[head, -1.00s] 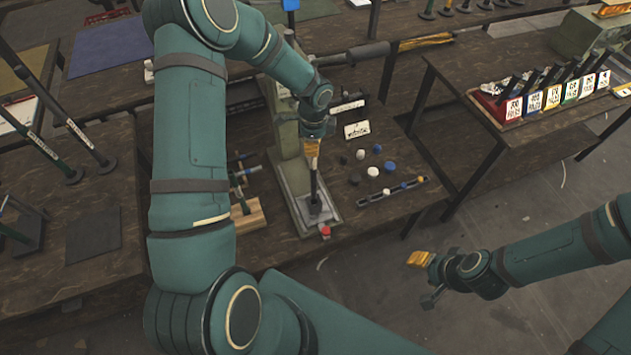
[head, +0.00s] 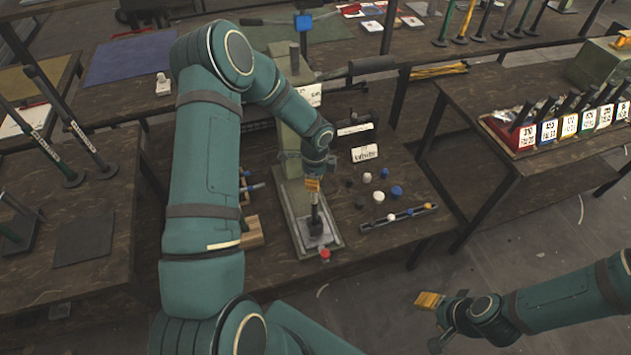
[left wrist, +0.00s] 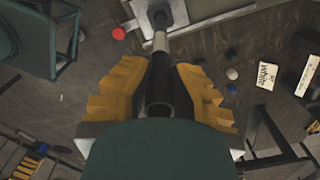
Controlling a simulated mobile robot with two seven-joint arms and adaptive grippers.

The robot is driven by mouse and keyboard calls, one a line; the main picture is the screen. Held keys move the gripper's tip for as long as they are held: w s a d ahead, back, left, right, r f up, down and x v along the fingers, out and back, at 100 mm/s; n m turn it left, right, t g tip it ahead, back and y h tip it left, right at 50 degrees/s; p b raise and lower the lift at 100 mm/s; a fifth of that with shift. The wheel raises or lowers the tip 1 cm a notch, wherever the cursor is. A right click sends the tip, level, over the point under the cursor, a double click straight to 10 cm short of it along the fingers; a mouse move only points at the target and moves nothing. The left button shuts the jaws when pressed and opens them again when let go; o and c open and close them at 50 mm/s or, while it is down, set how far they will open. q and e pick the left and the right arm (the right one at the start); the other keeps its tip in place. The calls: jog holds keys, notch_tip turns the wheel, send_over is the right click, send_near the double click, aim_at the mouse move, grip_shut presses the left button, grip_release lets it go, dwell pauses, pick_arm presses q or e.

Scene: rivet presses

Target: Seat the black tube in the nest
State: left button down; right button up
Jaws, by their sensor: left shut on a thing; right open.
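My left gripper (head: 313,185) is shut on the black tube (head: 317,212) and holds it roughly upright over the green press's base. In the left wrist view the black tube (left wrist: 158,90) runs between the yellow finger pads (left wrist: 160,85). The nest (head: 317,240) is a dark block on the pale base plate. The tube's lower end is at the nest, also seen in the left wrist view (left wrist: 175,12). I cannot tell whether it is inside or just above it. My right gripper (head: 430,300) is open and empty, off to the lower right.
A red knob (head: 324,254) sits at the front of the press base. Several black, white and blue caps (head: 378,198) and a dark strip (head: 400,217) lie to its right. A wooden block (head: 252,232) stands to its left.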

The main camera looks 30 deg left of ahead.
pick_arm(q)
jog(key=c, duration=1.1)
grip_release()
jog(key=shift+d+f, duration=0.1)
jog(key=shift+f, duration=0.05)
